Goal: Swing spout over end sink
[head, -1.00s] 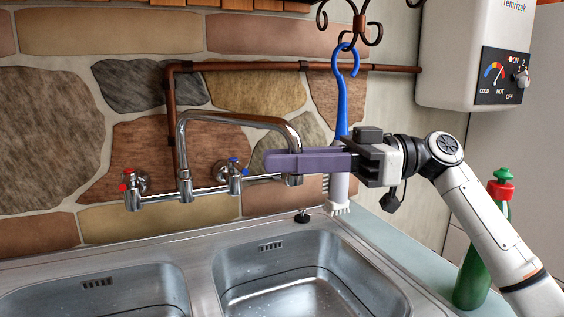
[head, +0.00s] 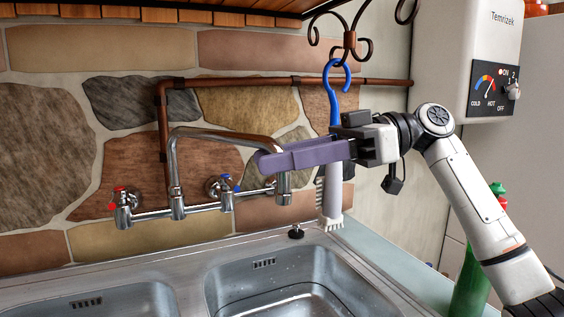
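The chrome spout (head: 228,136) rises from a wall-mounted mixer tap (head: 150,217), arches right and turns down at its outlet (head: 284,190), behind the right basin (head: 310,262). My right gripper (head: 262,162) reaches in from the right with its purple fingers across the spout's right end. The fingers hide part of the downturn. I cannot tell whether they close on it or only lie in front of it. The left basin (head: 140,294) shows partly at the bottom left. My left gripper is out of view.
A brush (head: 333,205) with a blue hook hangs behind my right gripper from a dark iron rack (head: 349,42). A copper pipe (head: 240,82) runs along the stone wall. A heater (head: 493,50) and a green bottle (head: 470,285) are at right. A black plug (head: 296,232) sits on the ledge.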

